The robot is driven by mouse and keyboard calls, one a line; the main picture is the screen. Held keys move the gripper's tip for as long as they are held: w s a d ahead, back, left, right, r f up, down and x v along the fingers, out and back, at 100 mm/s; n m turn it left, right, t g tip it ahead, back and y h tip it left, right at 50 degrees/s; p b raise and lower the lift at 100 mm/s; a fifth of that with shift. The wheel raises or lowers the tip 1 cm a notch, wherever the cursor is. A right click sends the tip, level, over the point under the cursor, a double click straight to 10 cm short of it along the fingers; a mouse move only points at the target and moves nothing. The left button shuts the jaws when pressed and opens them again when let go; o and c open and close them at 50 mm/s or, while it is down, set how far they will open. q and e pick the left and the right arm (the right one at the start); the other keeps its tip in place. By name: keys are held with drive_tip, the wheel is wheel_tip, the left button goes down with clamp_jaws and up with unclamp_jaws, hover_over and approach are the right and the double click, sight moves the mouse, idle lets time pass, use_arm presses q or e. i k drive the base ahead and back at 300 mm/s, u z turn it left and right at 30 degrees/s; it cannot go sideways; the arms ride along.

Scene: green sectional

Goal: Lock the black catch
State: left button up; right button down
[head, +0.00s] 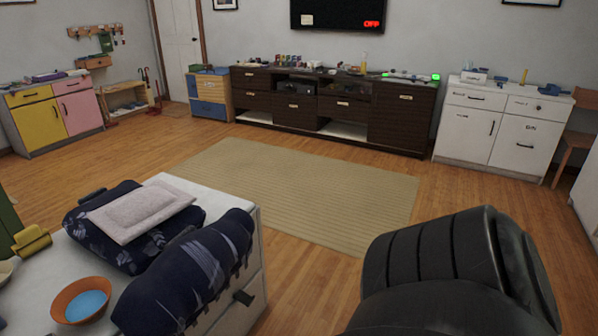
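I cannot make out for certain which thing is the black catch. A small dark piece (244,297) sticks out from the front of the near white cabinet (258,275), at the lower left. It may be a handle or a catch, and its state is too small to tell. Small dark handles also show on the far white cabinet (518,128). Neither my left gripper nor my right gripper is in view.
Dark blue patterned bundles (190,270), a pale cushion (140,208) and an orange bowl (60,303) sit on the near cabinet. A large black ridged shape (430,255) fills the lower right. A beige rug (310,185) lies on clear floor before a dark sideboard (400,117).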

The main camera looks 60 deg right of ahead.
sight(245, 299)
drive_tip(key=z, duration=1.25)
drive_tip(key=i, duration=1)
